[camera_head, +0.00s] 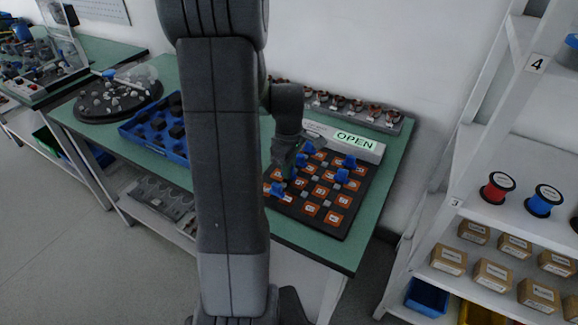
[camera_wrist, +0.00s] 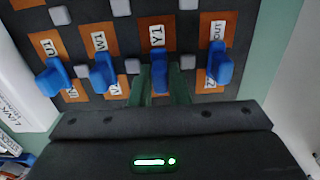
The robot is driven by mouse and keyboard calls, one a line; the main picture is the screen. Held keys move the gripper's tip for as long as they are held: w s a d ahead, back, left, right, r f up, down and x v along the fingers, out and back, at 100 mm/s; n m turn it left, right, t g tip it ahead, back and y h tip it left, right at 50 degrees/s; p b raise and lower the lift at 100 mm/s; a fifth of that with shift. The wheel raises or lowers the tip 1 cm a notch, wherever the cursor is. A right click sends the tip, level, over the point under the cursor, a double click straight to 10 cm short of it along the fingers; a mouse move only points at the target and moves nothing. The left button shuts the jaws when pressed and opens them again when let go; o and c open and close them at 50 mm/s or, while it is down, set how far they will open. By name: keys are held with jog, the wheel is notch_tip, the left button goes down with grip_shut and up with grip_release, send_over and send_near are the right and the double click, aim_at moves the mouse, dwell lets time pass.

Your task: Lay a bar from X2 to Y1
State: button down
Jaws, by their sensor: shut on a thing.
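The black terminal board (camera_head: 325,225) carries orange labelled squares and grey blocks. My gripper (camera_head: 288,172) is over its left part. In the wrist view my gripper's green fingers (camera_wrist: 164,92) are shut on a blue bar (camera_wrist: 158,74), which is just below the Y1 label (camera_wrist: 157,35). I cannot tell whether this bar is seated or held slightly above the board. Its near end and the square under it are partly hidden by the fingers. I cannot read an X2 label in either view.
Other blue bars stand at the U1 side (camera_wrist: 55,76), by W1 (camera_wrist: 102,78) and by OUT (camera_wrist: 219,67), close beside my gripper. A display reading OPEN (camera_head: 356,140) lies behind the board. A blue tray (camera_head: 150,130) and a black round dish (camera_head: 112,98) are left.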

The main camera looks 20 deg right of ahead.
jog(key=shift+f, duration=0.35)
jog(key=c, duration=1.3)
grip_release()
jog(key=shift+r, duration=0.15)
notch_tip(320, 180, up, 14)
jog(key=shift+f, duration=0.2)
